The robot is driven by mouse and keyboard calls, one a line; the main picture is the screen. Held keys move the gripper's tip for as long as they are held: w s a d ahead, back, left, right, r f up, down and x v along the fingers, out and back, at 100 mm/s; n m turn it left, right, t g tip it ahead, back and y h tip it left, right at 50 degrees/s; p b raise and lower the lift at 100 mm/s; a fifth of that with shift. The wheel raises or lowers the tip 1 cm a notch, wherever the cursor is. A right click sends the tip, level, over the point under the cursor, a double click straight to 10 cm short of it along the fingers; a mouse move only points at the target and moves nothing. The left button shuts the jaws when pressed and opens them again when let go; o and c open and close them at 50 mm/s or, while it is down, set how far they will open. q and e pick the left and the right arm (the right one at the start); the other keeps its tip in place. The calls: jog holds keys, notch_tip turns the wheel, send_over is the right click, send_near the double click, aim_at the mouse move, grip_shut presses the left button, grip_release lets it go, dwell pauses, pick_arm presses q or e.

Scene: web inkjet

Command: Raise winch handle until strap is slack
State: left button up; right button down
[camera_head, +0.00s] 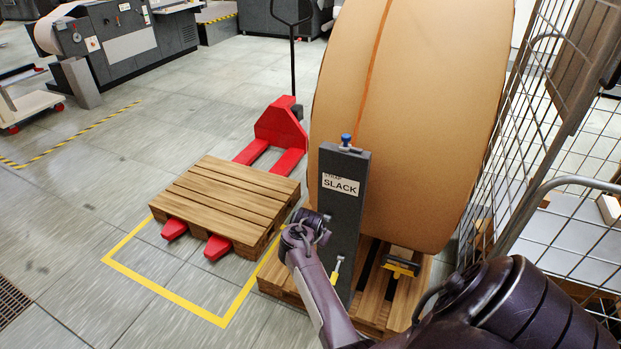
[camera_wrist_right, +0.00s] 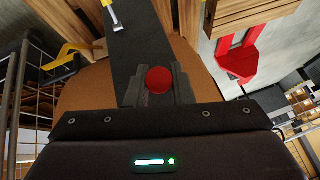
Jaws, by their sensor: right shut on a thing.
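A dark grey post (camera_head: 340,220) with a SLACK label (camera_head: 340,185) stands upright in front of a large brown roll (camera_head: 410,110). An orange strap (camera_head: 376,50) runs over the roll. My right gripper (camera_head: 318,232) is at the post's left side in the head view. In the right wrist view its two fingers are shut on a round red knob (camera_wrist_right: 158,79), with the grey post behind. I take the knob for the winch handle's grip; the rest of the handle is hidden. My left gripper is out of view.
A white and yellow lever (camera_head: 336,270) is low on the post; a blue knob (camera_head: 346,140) tops it. A wire cage (camera_head: 545,130) stands close on the right. A wooden pallet (camera_head: 225,200) on a red pallet jack (camera_head: 280,125) is left.

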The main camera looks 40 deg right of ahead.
jog(key=shift+w+d+r+g+y+p, duration=0.15)
jog(key=shift+d+r+y+p, duration=0.15)
jog(key=shift+r+p, duration=0.2)
jog(key=shift+w+d+r+g+y+p, duration=0.1)
jog(key=shift+d+r+g+y+p, duration=0.15)
jog(key=shift+r+y+p, duration=0.25)
jog(key=shift+w+d+r+g+y+p, duration=0.1)
jog(key=shift+d+r+y+p, duration=0.2)
jog(key=shift+r+p, duration=0.25)
jog(key=c, duration=1.3)
grip_release()
jog(key=shift+f, duration=0.15)
jog(key=shift+o, duration=0.2)
jog(key=p+v, duration=0.1)
jog(key=v, duration=0.6)
jog(key=shift+r, duration=0.4)
jog(key=shift+s+a, duration=0.1)
